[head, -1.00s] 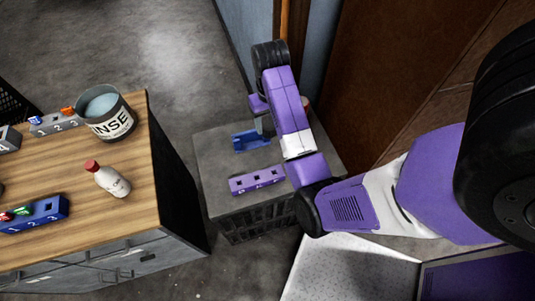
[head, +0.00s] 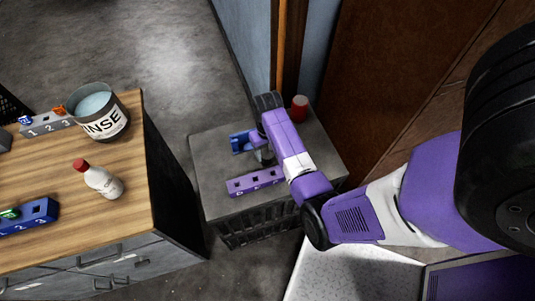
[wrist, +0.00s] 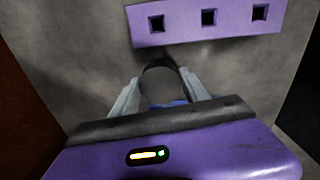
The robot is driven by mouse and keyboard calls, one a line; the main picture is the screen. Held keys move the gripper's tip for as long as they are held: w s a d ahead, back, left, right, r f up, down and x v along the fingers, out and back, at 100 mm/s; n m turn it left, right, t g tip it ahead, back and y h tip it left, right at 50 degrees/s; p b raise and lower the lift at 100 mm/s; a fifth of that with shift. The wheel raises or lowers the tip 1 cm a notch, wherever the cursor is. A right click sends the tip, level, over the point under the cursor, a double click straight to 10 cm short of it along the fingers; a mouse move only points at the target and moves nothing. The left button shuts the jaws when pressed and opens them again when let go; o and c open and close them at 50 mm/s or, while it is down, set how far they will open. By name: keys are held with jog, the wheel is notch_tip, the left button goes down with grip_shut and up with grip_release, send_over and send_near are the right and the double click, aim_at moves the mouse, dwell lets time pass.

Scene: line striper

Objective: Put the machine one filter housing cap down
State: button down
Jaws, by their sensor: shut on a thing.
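My gripper (wrist: 158,88) is shut on a round, dark grey piece (wrist: 160,82), which I take to be the filter housing cap. Its dark edge shows between the two pale fingers in the wrist view, and the fingers cover its sides. In the head view my gripper (head: 262,156) is over the grey stand top (head: 215,160), between a blue holder and a purple block, and my arm partly hides it. I cannot tell whether the piece touches the stand top.
The purple block (head: 255,182) with square holes lies on the stand's near side; the wrist view shows it too (wrist: 182,20). The blue holder (head: 240,142) is close by my gripper. A red can (head: 299,108) stands at the back. A wooden table (head: 130,185) is left.

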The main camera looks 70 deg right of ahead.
jog(key=shift+f, duration=0.7)
jog(key=shift+f, duration=0.15)
jog(key=c, duration=0.6)
grip_release()
jog(key=shift+o, duration=0.2)
